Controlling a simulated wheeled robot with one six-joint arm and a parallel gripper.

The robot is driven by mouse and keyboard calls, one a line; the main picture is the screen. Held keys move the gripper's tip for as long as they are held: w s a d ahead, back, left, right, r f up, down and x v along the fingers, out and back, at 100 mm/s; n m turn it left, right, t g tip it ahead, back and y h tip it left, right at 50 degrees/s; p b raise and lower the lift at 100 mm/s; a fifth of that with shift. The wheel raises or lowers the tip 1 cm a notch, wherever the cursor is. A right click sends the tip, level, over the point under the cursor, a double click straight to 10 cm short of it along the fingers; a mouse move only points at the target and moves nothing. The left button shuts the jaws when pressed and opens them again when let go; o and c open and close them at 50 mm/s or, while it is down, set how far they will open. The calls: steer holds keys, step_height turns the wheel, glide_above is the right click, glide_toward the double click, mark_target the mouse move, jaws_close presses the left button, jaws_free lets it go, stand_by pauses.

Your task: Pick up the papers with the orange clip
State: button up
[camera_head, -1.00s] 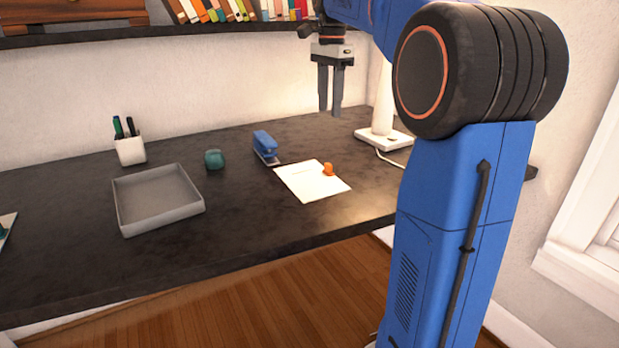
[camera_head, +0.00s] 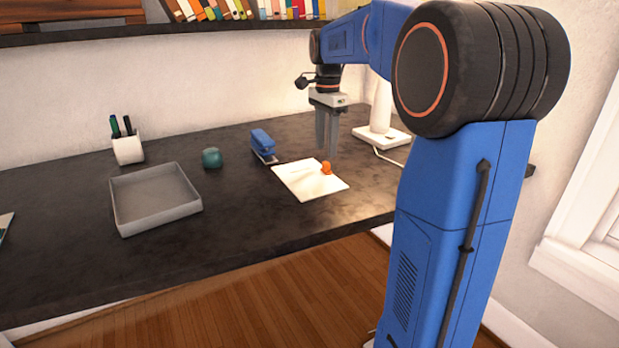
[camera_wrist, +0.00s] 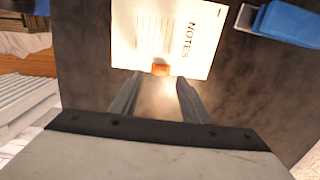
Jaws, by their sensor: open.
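The papers (camera_head: 305,183) lie flat on the dark desk, with the orange clip (camera_head: 326,168) on their far right edge. In the wrist view the papers (camera_wrist: 160,35) show lines and the word NOTES, and the orange clip (camera_wrist: 161,69) sits on the edge nearest my gripper. My gripper (camera_head: 327,152) points down above the desk, just behind and over the clip in the head view. In the wrist view my gripper (camera_wrist: 155,85) has its fingers apart, with the clip between and just beyond their tips. Nothing is held.
A blue stapler (camera_head: 263,146) stands close behind the papers. A grey tray (camera_head: 155,199), a green round object (camera_head: 211,158) and a white pen cup (camera_head: 128,149) are to the left. A lamp base (camera_head: 382,137) stands at right. A bookshelf (camera_head: 80,38) hangs above.

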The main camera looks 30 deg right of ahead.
mark_target(325, 163)
steer(key=shift+w+f, duration=0.15)
steer(key=shift+f, duration=2.5)
steer(key=shift+c, duration=0.7)
jaws_close()
